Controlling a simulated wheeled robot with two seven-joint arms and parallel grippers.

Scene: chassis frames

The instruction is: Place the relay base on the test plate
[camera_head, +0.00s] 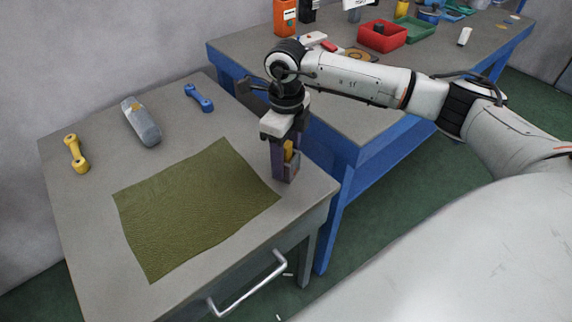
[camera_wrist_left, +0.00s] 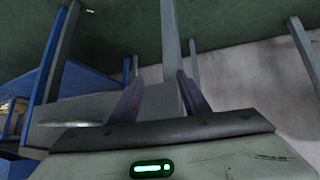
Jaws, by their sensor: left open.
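My right gripper (camera_head: 286,168) points down above the near table's right corner, beside the right edge of an olive-green mat. A small yellow piece (camera_head: 288,151) shows between its dark purple fingers, which appear closed on it; it is probably the relay base, largely hidden by the fingers. The olive-green mat (camera_head: 195,208) lies flat and bare on the table. It is the only plate-like thing I see there, and I cannot tell if it is the test plate. My left gripper (camera_wrist_left: 160,94) shows in the left wrist view, open with nothing between its fingers; it is outside the head view.
On the grey table (camera_head: 85,230) behind the mat lie a yellow dumbbell-shaped part (camera_head: 76,153), a grey bottle-like thing (camera_head: 141,122) and a blue part (camera_head: 198,98). A blue-framed bench (camera_head: 365,125) behind holds a red bin (camera_head: 382,36) and a green tray (camera_head: 415,28).

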